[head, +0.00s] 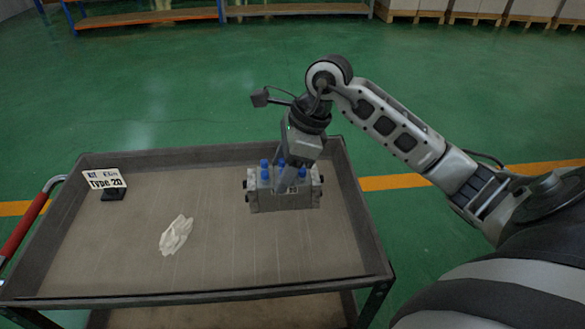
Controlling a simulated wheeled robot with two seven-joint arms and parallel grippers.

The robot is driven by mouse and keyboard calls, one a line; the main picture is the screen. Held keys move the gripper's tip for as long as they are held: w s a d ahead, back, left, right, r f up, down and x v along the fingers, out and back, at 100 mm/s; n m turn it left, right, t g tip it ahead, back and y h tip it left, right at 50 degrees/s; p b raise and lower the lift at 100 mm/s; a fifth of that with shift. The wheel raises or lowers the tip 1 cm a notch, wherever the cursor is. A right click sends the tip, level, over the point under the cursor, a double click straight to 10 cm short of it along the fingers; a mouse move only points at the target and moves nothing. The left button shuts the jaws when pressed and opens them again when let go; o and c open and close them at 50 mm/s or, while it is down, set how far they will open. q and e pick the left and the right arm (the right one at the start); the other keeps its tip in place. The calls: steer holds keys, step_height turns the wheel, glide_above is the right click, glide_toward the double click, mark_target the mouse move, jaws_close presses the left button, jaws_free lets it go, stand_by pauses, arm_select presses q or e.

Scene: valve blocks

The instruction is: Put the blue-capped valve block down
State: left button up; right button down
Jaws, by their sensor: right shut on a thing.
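The blue-capped valve block (268,201) is a grey metal block with several blue caps on top and dark fittings on its sides. It is at the right part of the cart tray (215,272), upright. My right gripper (287,186) points down over the block and is shut on it; the fingertips are partly hidden by the block and caps. I cannot tell whether the block's underside touches the tray. My left gripper is not in view.
A crumpled white cloth or glove (176,235) lies left of the middle of the tray. A small sign reading "Type 2D" (105,180) stands at the left back corner. Raised rims edge the tray, and a red handle (29,222) is at its left. The front middle is clear.

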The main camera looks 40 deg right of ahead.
steer(key=w+f, duration=0.1)
steer(key=f, duration=0.1)
steer(key=w+f, duration=0.1)
steer(key=f, duration=0.2)
steer(key=w+d+f, duration=0.1)
steer(key=f, duration=0.1)
steer(key=shift+w+f+p, duration=0.2)
steer(key=shift+w+p, duration=0.15)
steer(key=shift+p, duration=0.05)
steer(key=shift+f, duration=0.15)
steer(key=c, duration=0.6)
jaws_free()
steer(key=shift+s+f, duration=0.1)
steer(key=shift+f, duration=0.05)
steer(key=shift+c, duration=0.2)
steer(key=shift+o, duration=0.6)
